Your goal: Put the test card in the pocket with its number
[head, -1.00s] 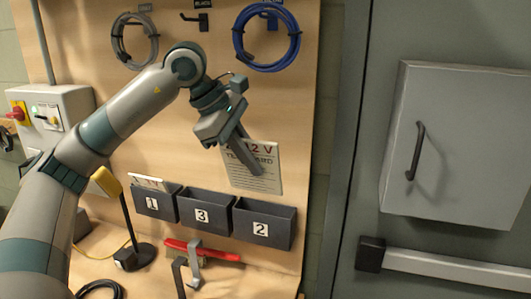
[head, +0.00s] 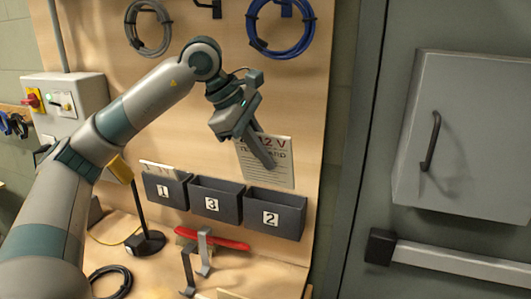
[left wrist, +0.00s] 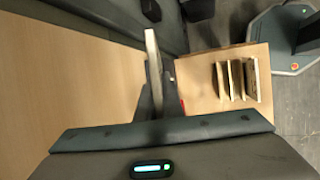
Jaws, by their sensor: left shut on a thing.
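My left gripper (head: 262,152) is shut on the white test card (head: 284,172), which reads "12 V" in red, partly behind the fingers. The card is upright, its lower edge close to the rim of the pocket marked 2 (head: 288,228); I cannot tell whether it is in front of, above or inside the rim. The pocket marked 3 (head: 228,213) is in the middle. The pocket marked 1 (head: 178,196) is at the left, with a pale card (head: 158,168) showing above it. In the left wrist view the held card (left wrist: 153,62) shows nearly edge-on. My right gripper is not in view.
A red-handled tool (head: 225,241) and a grey hook-shaped bracket (head: 203,250) are below the pockets. Blue (head: 311,42) and grey (head: 164,35) cable coils hang above. A grey cabinet (head: 475,150) is at the right. Several thin slabs (left wrist: 237,80) stand on the bench.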

